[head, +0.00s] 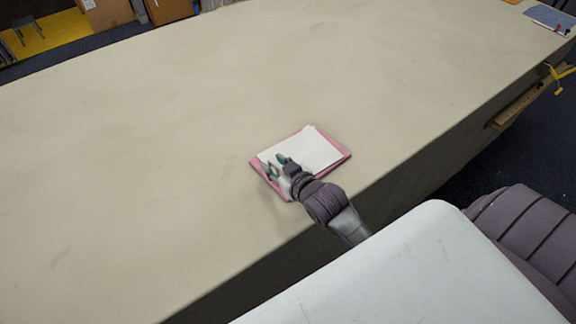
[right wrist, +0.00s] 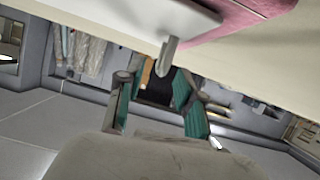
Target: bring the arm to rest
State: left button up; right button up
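My right gripper (head: 275,165) is over the left part of a pink folder (head: 328,167) with white sheets (head: 312,148) on the table. Its two teal-padded fingers stand apart, and I see nothing held between them. In the right wrist view the gripper (right wrist: 156,108) also shows its fingers apart. The white sheet (right wrist: 150,20) and pink folder (right wrist: 240,22) edge show at the top of that view. A small grey rounded piece (right wrist: 166,57) shows there in front of the sheet; I cannot tell what it is. My left gripper is not in view.
The long beige cloth table (head: 150,140) is bare around the folder. A blue-grey flat item (head: 550,18) lies at the far right end. A yellow clamp (head: 557,75) sits at the right edge. Cardboard boxes (head: 108,14) stand beyond the far edge.

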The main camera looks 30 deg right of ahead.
jog(key=v, duration=0.9)
jog(key=s+f+g, duration=0.1)
jog(key=s, duration=0.1)
jog(key=s+a+f+g, duration=0.1)
jog(key=s+f+g, duration=0.1)
jog(key=s+a+f+g, duration=0.1)
jog(key=s+g, duration=0.1)
jog(key=shift+s+f+h, duration=0.25)
jog(key=shift+s+h, duration=0.05)
jog(key=shift+s, duration=0.05)
jog(key=s+a+f+g, duration=0.1)
jog(key=s+g, duration=0.4)
jog(key=s, duration=0.4)
notch_tip(320, 180, down, 30)
jog(key=s+g+b, duration=0.1)
jog(key=s+g, duration=0.1)
jog(key=s+d+f, duration=0.2)
jog(key=s+f, duration=1.2)
jog(key=s, duration=0.2)
jog(key=shift+d+f+n+g+b, duration=0.3)
jog(key=shift+b, duration=0.05)
